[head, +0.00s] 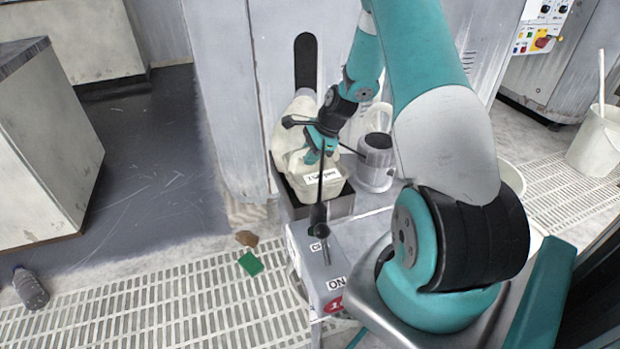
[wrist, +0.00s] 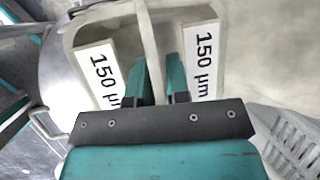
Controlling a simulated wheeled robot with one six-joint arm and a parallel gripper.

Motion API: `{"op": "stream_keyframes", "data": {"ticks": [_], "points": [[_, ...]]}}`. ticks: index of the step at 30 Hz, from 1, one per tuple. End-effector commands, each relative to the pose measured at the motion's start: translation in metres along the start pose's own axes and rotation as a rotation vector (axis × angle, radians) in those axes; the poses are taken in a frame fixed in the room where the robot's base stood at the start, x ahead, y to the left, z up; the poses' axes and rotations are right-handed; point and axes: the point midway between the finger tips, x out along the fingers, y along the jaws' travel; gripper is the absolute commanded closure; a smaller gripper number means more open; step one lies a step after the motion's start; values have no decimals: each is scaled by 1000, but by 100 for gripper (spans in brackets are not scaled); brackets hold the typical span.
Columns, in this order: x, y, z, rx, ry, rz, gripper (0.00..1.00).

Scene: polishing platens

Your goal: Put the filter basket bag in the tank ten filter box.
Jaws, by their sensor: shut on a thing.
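The cream filter basket bag (head: 285,143) sits in a dark open tray in the head view, with a white label on its front. In the wrist view two white labels reading 150 µm (wrist: 97,72) lie on pale fabric either side of my gripper's fingers (wrist: 160,82). My gripper (head: 318,152) points down at the bag and is shut on its pale middle strip; the exact grip is partly hidden. A grey box (head: 306,262) in front has an ON label and a red round sign starting with 1, partly hidden by my arm.
The dark tray (head: 341,207) stands on a grey surface. A pale grey jug (head: 375,165) stands close to its right. A black-handled lever (head: 319,215) rises above the grey box. A green piece (head: 250,263) and a brown piece (head: 246,238) lie on the floor; a bottle (head: 30,288) stands at left.

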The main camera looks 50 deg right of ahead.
Motion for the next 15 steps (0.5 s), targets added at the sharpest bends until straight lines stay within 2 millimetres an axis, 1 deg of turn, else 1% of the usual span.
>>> {"op": "stream_keyframes", "data": {"ticks": [1, 7, 12, 15], "points": [[9, 2, -3, 0, 0, 0, 100], [20, 4, -8, 0, 0, 0, 100], [45, 10, -18, 0, -1, 1, 100], [54, 11, -22, -1, 0, 0, 100]]}}
